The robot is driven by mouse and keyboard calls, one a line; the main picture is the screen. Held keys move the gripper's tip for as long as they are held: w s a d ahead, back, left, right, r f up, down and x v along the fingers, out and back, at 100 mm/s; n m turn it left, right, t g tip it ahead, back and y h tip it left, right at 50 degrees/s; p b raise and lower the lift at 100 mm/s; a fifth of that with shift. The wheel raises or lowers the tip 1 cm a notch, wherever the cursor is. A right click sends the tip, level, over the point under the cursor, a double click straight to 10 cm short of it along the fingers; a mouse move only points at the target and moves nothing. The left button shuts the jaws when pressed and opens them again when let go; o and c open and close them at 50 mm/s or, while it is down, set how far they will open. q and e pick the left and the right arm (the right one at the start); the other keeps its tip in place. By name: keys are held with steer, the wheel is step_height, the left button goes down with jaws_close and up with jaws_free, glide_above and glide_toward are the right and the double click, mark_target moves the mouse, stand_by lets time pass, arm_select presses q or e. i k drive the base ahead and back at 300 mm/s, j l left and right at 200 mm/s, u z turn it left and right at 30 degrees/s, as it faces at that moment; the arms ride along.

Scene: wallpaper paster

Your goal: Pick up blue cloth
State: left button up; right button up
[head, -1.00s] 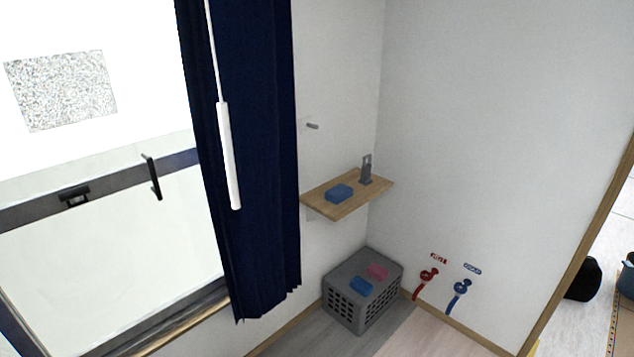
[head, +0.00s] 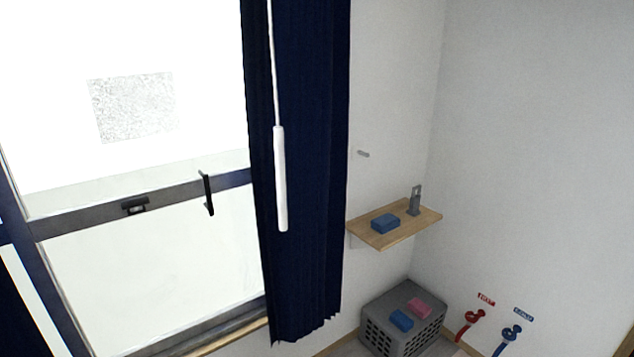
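Neither of my grippers is in view.
A grey metal object (head: 414,201) stands on the shelf. A dark blue curtain (head: 305,180) with a white rod (head: 280,180) hangs left of the shelf, beside the window. A red valve (head: 474,318) and a blue valve (head: 511,333) are on the wall right of the crate.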

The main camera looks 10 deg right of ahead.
mark_target(383, 224)
steer(key=i+l+u, duration=0.1)
steer(key=l, duration=0.2)
steer(key=i+l+u, duration=0.1)
steer(key=i+l, duration=0.25)
steer(key=l, duration=0.25)
steer(key=i+l+u, duration=0.15)
steer(key=l, duration=0.15)
steer(key=i+l+u, duration=0.1)
steer(key=l, duration=0.25)
